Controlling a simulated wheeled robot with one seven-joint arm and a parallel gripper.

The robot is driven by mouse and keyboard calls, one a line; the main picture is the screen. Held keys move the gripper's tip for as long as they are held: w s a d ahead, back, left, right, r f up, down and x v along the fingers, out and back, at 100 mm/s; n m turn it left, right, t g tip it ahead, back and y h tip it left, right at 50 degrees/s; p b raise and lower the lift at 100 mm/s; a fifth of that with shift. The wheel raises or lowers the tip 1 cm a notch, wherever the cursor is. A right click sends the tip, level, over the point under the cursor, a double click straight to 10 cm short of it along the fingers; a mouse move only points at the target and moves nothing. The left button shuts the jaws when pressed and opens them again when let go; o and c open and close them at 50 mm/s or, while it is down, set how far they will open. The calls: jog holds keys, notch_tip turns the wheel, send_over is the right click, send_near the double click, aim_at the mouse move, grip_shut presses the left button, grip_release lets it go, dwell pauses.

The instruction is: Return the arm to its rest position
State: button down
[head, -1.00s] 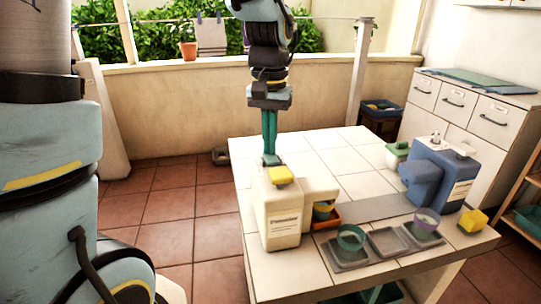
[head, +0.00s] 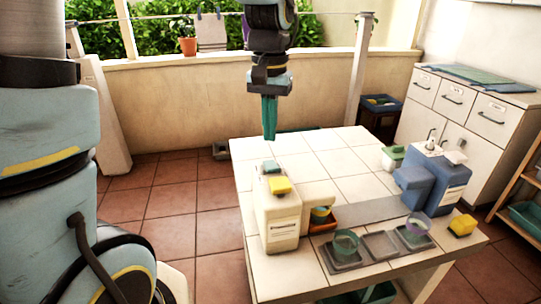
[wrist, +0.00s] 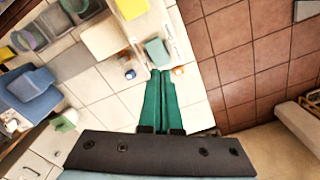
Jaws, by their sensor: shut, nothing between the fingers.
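My gripper (head: 269,137) hangs fingers-down above the far left part of the white tiled table (head: 315,160). Its green fingers are together with nothing between them. In the wrist view my gripper (wrist: 160,72) also shows shut, its tips near a teal block-like piece on a cream container. In the head view that cream container (head: 284,235) stands at the table's left edge, with a yellow cap (head: 280,186) and the teal piece (head: 271,166) on top. The fingertips look apart from it, above and behind.
A blue container (head: 445,180) stands at the table's right. Grey trays with a green cup (head: 345,243) and a purple cup (head: 418,225) line the front. A yellow block (head: 462,225) sits at the right corner. Drawers (head: 460,105) stand behind right. The table's back middle is clear.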

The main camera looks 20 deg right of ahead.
jog(key=shift+r+p, duration=0.3)
jog(key=shift+r, duration=0.3)
jog(key=a+f+n, duration=0.3)
jog(key=a, duration=0.9)
jog(key=w+a+f+n+t, duration=0.1)
jog(key=a+f+n, duration=0.2)
jog(key=a, duration=1)
jog(key=shift+a+f+t, duration=0.2)
jog(key=shift+f+t, duration=0.1)
jog(key=shift+f, duration=0.15)
